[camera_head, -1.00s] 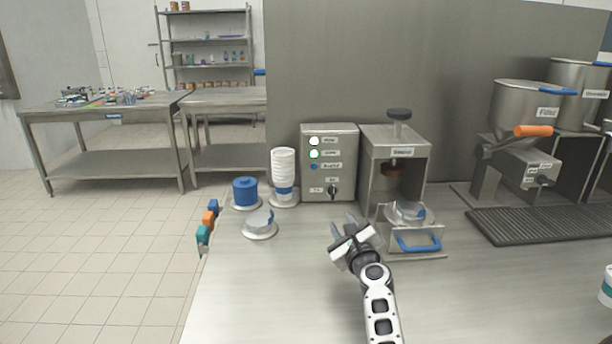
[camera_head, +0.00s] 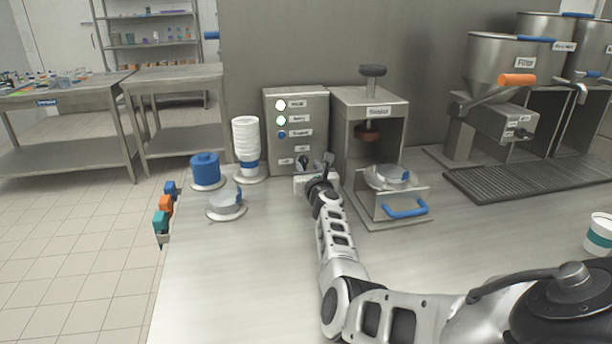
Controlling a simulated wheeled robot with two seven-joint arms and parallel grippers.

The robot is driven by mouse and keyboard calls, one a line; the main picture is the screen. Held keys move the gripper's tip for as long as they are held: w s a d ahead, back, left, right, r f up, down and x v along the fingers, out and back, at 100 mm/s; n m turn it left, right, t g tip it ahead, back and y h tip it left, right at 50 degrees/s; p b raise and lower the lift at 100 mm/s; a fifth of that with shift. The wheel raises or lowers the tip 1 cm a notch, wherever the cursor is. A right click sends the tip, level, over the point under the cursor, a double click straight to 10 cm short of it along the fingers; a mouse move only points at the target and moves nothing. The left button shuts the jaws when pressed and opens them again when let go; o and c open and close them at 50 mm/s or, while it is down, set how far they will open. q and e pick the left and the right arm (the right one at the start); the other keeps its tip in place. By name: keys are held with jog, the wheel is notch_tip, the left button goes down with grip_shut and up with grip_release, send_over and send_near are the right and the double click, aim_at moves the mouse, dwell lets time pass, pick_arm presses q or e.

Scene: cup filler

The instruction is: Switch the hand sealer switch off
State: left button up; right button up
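The hand sealer's grey control box (camera_head: 273,143) stands at the back of the table, with lights and labels on its front. Its switch, a small black knob (camera_head: 303,160), sits low on the right of that front and is partly hidden by my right gripper. The sealer press (camera_head: 368,103) stands just right of the box. My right gripper (camera_head: 317,162) is in front of the knob and looks open, with its fingers pointing at the box. I cannot tell whether a finger touches the knob. My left gripper is not in view.
A stack of white cups (camera_head: 245,137), a blue container (camera_head: 205,170) and a round lid holder (camera_head: 226,204) stand left of the box. A drawer with a blue handle (camera_head: 405,208) juts out under the press. A filler (camera_head: 505,62) and a ribbed drip tray (camera_head: 530,176) are at right.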

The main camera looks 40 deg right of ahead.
aim_at(304, 163)
jog(key=shift+f+b+x, duration=0.2)
jog(key=shift+b+x, duration=0.5)
jog(key=shift+x, duration=0.35)
jog(key=shift+w+d+r, duration=0.15)
jog(key=shift+w, duration=0.1)
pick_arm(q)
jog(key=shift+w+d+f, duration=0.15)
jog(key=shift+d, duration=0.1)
pick_arm(e)
grip_shut()
